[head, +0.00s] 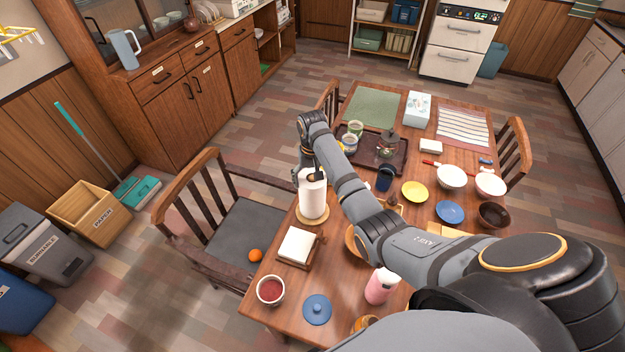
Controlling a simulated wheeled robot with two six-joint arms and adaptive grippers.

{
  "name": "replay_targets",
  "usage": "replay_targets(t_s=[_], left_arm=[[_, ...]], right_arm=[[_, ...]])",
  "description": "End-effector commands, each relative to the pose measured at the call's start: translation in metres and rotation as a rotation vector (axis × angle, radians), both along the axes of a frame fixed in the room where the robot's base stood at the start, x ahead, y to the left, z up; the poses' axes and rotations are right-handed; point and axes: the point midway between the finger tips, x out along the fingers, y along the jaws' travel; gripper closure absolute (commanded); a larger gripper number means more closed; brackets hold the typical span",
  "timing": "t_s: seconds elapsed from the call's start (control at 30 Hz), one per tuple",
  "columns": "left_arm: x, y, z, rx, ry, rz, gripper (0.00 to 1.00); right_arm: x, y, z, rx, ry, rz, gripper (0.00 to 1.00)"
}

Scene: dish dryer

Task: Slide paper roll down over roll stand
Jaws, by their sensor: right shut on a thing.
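The white paper roll (313,197) stands upright at the left edge of the wooden table. The round wooden base of the roll stand (312,221) shows directly below it. The stand's post is hidden, and I cannot tell for sure whether the roll's bottom touches the base. My right gripper (311,172) is at the top of the roll, shut on it, with its fingers partly hidden by the arm and roll. My left gripper is not in view.
A napkin holder (297,246) stands just in front of the roll stand. A dark tray (378,148) with a teapot and cups lies behind, and bowls (451,177) stand to the right. A chair (225,215) is at the left, with an orange (255,255) on its seat.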

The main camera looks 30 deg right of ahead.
Motion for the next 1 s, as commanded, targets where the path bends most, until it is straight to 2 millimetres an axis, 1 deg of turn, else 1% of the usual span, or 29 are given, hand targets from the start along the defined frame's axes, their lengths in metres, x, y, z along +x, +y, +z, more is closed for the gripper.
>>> replay_targets(t_s=[0.67,0.7,0.8,1.0], left_arm=[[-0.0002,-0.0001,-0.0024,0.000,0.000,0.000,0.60],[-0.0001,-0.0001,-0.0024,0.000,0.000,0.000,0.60],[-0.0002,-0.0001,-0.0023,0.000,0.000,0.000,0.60],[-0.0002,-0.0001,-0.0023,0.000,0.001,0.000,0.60]], right_arm=[[0.0001,0.0001,-0.0104,0.000,0.000,0.000,0.68],[0.0001,0.0001,-0.0106,0.000,0.000,0.000,0.14],[0.0001,0.0001,-0.0104,0.000,0.000,0.000,0.01],[0.0000,0.0001,-0.0104,0.000,0.000,0.000,0.00]])
